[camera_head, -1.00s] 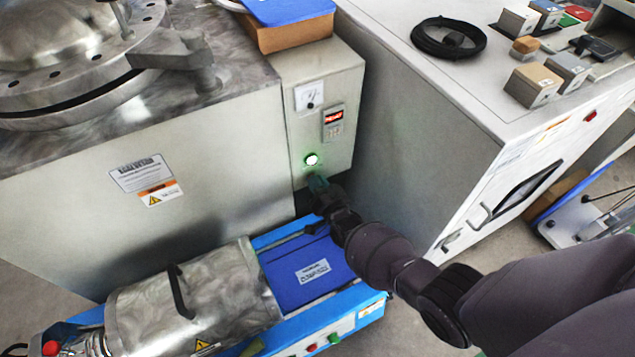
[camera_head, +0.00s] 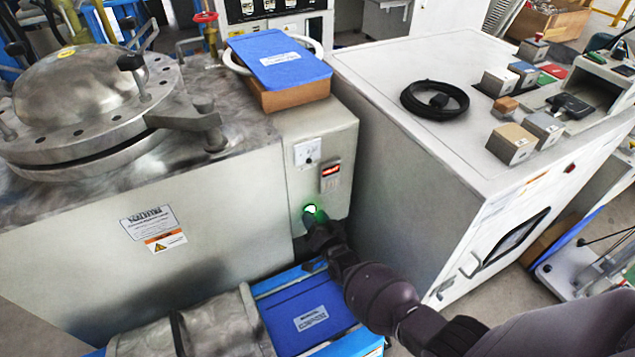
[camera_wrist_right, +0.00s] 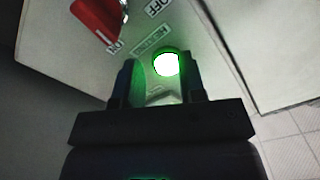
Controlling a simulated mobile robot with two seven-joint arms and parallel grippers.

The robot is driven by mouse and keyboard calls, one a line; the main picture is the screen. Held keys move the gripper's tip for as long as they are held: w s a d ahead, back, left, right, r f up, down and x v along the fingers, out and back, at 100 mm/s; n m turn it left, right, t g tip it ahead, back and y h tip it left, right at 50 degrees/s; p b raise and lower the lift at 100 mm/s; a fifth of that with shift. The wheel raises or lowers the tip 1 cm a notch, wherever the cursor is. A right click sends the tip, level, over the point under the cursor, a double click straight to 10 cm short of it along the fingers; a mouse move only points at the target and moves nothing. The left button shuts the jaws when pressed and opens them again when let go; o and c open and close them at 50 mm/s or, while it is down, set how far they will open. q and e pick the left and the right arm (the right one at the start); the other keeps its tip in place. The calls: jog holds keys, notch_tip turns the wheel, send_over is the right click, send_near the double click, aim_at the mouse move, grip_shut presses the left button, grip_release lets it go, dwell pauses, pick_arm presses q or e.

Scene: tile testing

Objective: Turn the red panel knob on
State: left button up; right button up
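In the right wrist view a red knob-like part (camera_wrist_right: 95,18) sits at the upper left of the panel, beside "OFF" and "ON" labels. A round lamp glowing green (camera_wrist_right: 166,64) shows between my right gripper's (camera_wrist_right: 158,76) fingers, which are apart and hold nothing visible. In the head view the right gripper (camera_head: 316,222) is at the grey panel (camera_head: 300,185), just below the green lamp (camera_head: 311,209), and partly overlaps it. Whether it touches is unclear. A small red rectangle (camera_head: 331,171) shows above the lamp; I cannot tell if it is the same red part. My left gripper is out of view.
A large metal vessel (camera_head: 85,95) stands left of the panel. A blue-topped box (camera_head: 280,62) lies above it. A grey cabinet (camera_head: 420,170) stands close on the right.

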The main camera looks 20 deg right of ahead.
aim_at(308, 173)
notch_tip(308, 173, up, 13)
jog(key=p, duration=0.5)
jog(key=shift+r, duration=0.15)
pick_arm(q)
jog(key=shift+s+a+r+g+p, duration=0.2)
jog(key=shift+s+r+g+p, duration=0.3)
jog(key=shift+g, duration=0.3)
pick_arm(e)
jog(key=shift+r, duration=0.4)
jog(key=shift+f, duration=0.1)
